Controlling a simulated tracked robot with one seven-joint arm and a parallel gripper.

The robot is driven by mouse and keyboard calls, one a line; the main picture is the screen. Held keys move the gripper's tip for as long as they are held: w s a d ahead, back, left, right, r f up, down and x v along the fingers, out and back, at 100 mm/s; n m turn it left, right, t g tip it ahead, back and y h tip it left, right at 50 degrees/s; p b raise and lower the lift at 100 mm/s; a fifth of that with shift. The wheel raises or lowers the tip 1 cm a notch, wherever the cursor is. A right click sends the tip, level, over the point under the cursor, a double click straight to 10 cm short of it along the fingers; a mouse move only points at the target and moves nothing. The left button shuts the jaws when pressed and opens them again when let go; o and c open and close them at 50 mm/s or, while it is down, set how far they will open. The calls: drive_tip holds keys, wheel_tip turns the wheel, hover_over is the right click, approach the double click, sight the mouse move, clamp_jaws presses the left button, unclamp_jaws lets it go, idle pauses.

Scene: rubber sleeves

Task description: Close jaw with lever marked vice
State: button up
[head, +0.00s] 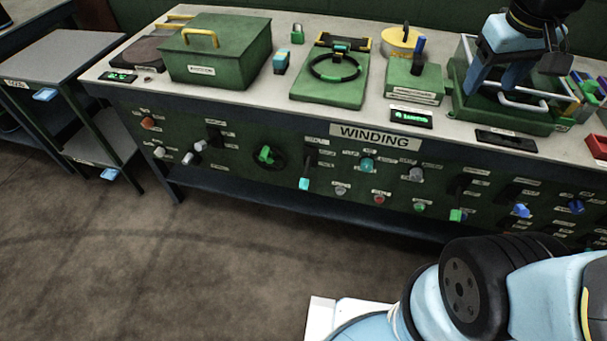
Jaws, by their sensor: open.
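My gripper (500,88) is at the upper right, pointing down with its blue fingers apart. It is over or at a green fixture (480,113) with pale metal bars (522,104); I cannot tell whether the fingers touch them. The gripper hides part of this fixture. The bench front has a lever with a cyan tip (304,183) and a lever with a green tip (456,214), both pointing down. The small labels are too blurred to read, so I cannot tell which lever is marked vice. No jaw is clearly recognisable.
The bench, marked WINDING (375,137), carries a green box with a yellow handle (218,60), a green fixture with a black ring (330,80) and a green block with a yellow disc (412,78). A trolley (60,58) stands left. The floor in front is clear.

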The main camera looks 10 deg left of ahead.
drive_tip(key=w+a+f+n+g+h, duration=0.2)
drive_tip(key=w+a+f+n+h, duration=0.2)
drive_tip(key=w+a+f+n, duration=0.5)
drive_tip(key=n+t+y, duration=0.2)
drive_tip(key=n+t, duration=1.5)
drive_tip(key=n, duration=0.7)
approach(304, 183)
drive_tip(key=w, duration=0.4)
drive_tip(key=w+d, duration=0.1)
drive_tip(key=w, duration=0.3)
drive_tip(key=w+f, duration=0.1)
drive_tip(key=w, duration=0.4)
drive_tip(key=shift+d+f, duration=0.1)
drive_tip(key=shift+d, duration=0.25)
